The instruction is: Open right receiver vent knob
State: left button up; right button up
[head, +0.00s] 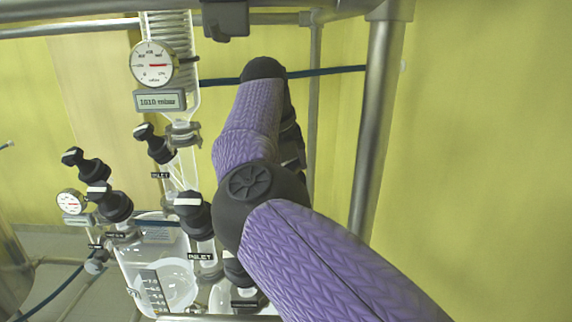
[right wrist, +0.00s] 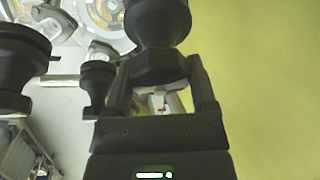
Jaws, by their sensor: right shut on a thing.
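In the right wrist view my right gripper (right wrist: 160,75) has its two fingers on either side of a black knob-like fitting (right wrist: 158,20), closed on its narrower faceted part. The knob's wide, rounded body extends beyond the fingertips. No label on it can be read there. In the head view my purple right arm covers the gripper and whatever it holds. My left gripper is not in either view.
Several black valve knobs with white-marked handles, such as one (head: 190,204), stand left of my arm. A glass vessel (head: 150,254), a pressure gauge (head: 154,65) and a display (head: 160,101) are near. A metal post (head: 376,120) stands at right.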

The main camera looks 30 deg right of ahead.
jog(key=n, duration=0.2)
jog(key=shift+n+h+b, duration=0.3)
jog(key=shift+b, duration=0.05)
jog(key=n+b, duration=0.1)
jog(key=n, duration=0.1)
jog(key=shift+n+h, duration=0.3)
jog(key=shift+h, duration=0.1)
jog(key=n+b, duration=0.1)
jog(key=n, duration=0.1)
jog(key=shift+f+n+h, duration=0.1)
jog(key=shift+n+h, duration=0.2)
jog(key=shift+n, duration=0.1)
jog(key=n+b, duration=0.3)
jog(key=shift+t+h, duration=0.4)
jog(key=n+t+b, duration=0.1)
jog(key=n+b, duration=0.2)
jog(key=n, duration=0.2)
jog(key=shift+h+b, duration=0.3)
jog(key=shift+b, duration=0.1)
jog(key=n+t+b, duration=0.1)
jog(key=n+b, duration=0.2)
jog(key=n, duration=0.1)
jog(key=shift+w+n+b, duration=0.1)
jog(key=shift+n+b, duration=0.2)
jog(key=shift+b, duration=0.1)
jog(key=shift+n+t+b, duration=0.4)
jog(key=shift+n+b, duration=0.5)
jog(key=shift+n, duration=0.2)
jog(key=shift+n+b, duration=0.7)
jog(key=shift+n, duration=0.3)
